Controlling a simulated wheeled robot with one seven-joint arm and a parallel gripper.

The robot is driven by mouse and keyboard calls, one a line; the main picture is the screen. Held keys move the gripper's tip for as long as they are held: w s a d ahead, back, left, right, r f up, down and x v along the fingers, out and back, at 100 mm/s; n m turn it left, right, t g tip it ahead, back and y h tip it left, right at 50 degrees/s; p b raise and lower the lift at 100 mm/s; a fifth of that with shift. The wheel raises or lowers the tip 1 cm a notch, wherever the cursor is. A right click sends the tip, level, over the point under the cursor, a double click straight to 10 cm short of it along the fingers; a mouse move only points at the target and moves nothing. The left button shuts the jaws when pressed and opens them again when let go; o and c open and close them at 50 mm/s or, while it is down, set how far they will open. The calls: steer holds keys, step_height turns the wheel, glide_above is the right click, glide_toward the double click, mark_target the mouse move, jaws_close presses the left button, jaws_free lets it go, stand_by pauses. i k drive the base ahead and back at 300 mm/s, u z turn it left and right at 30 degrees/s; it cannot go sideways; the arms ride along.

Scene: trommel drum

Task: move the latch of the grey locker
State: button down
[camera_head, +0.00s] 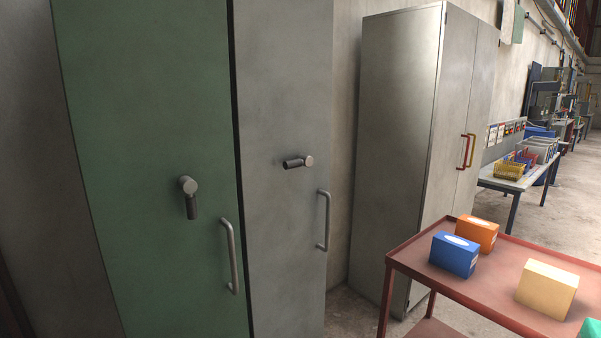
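The grey locker (283,100) stands near the middle, directly right of a green locker door. A vertical bar handle (327,221) is on the same grey door, below and to the right of the latch. The grey door looks closed. My gripper is not in view.
The green locker (150,90) has a latch (189,197) pointing down and a bar handle (231,256). A red cart (500,265) with several boxes stands at the front right.

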mark_target(303, 160)
steer(key=u, duration=1.5)
steer(key=k, duration=0.95)
steer(key=z, duration=0.75)
steer(key=i, duration=1)
steer(key=u, duration=0.05)
